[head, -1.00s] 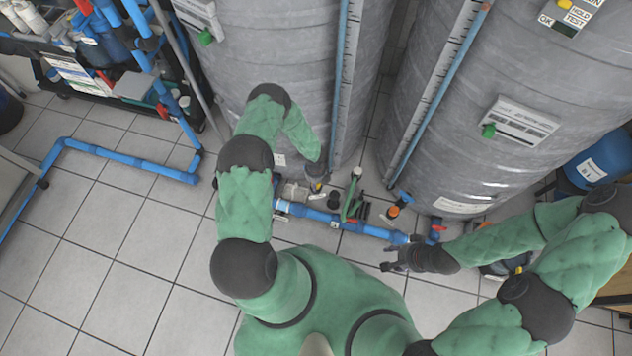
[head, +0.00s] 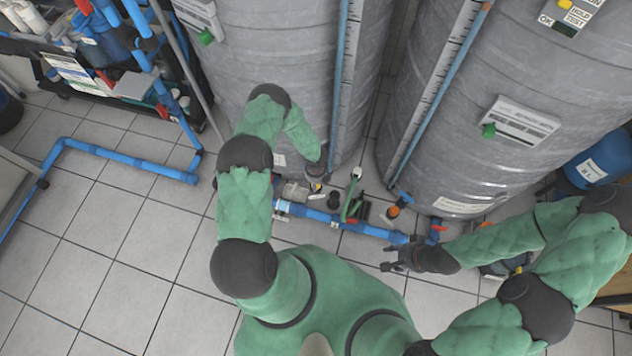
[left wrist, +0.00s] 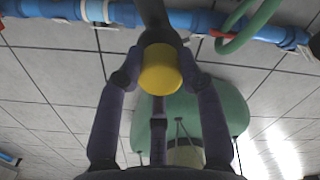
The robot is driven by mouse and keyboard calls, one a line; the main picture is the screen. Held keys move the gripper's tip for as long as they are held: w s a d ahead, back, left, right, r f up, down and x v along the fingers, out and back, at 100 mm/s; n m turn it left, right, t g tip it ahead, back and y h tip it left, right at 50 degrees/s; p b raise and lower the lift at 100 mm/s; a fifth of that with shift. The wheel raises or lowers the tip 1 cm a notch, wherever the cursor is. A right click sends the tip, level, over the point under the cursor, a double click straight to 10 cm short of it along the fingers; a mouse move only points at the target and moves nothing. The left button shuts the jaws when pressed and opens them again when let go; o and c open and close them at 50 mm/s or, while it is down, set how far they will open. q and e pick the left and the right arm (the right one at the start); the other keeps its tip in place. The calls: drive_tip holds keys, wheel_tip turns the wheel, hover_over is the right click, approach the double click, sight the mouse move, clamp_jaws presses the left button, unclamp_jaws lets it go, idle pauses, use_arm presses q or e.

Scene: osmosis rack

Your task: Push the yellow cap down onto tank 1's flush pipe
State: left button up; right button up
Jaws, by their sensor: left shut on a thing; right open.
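The yellow cap (left wrist: 160,68) shows in the left wrist view between the fingers of my left gripper (left wrist: 158,78). The gripper is shut on the cap. A dark pipe (left wrist: 152,18) lines up with the cap and meets its far side; I cannot tell how far the cap sits over it. In the head view my left gripper (head: 316,184) is low at the foot of the left grey tank (head: 265,70), and the cap is mostly hidden there. My right gripper (head: 392,262) is open and empty, above the floor to the right.
A blue pipe (head: 365,229) runs along the floor before the tanks, with a green hose (head: 348,205) and fittings close right of my left gripper. A second grey tank (head: 500,90) stands right. Blue pipework (head: 125,157) and a loaded cart lie left. Tiled floor in front is open.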

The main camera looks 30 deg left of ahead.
use_arm(q)
drive_tip(key=shift+f, duration=0.35)
idle(0.3)
drive_tip(key=o, duration=0.9)
wheel_tip(320, 180, up, 12)
idle(0.5)
